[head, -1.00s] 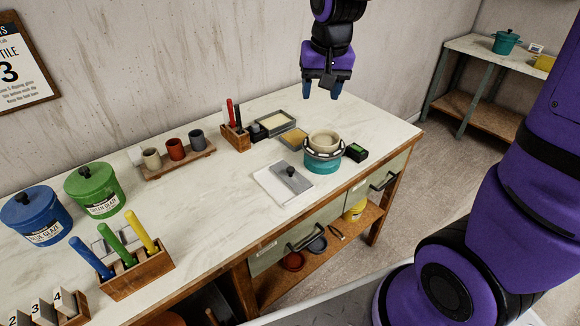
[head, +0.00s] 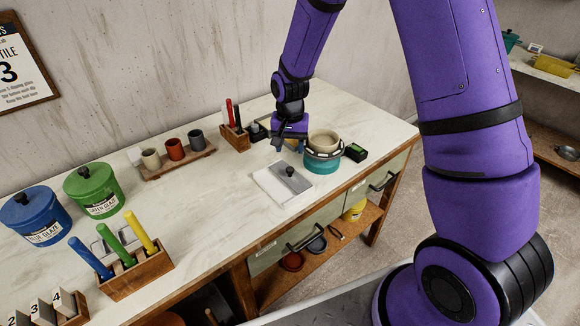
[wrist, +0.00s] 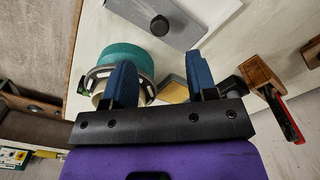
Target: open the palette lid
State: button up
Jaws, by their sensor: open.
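The palette (head: 268,186) is a white rectangular tray lying flat on the worktable, with a grey lid (head: 294,178) over its right part. The lid has a black knob (head: 290,171). In the wrist view the grey lid (wrist: 185,30) and the knob (wrist: 159,25) show at the top, beyond my fingertips. My gripper (head: 288,146) is open and empty, above the table behind the palette. Its two blue fingers show apart in the wrist view (wrist: 161,75), with nothing between them touching. In the head view my gripper partly hides the small trays behind.
A teal pot with a pale bowl (head: 323,147) stands right of the palette, with a small black-and-green box (head: 356,152) beside it. A wooden tool holder (head: 235,138) and a rack of three cups (head: 176,155) stand at the back.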

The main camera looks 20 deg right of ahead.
aim_at(290, 169)
notch_tip(290, 169, down, 8)
jog(key=shift+f, duration=0.1)
dwell(0.4)
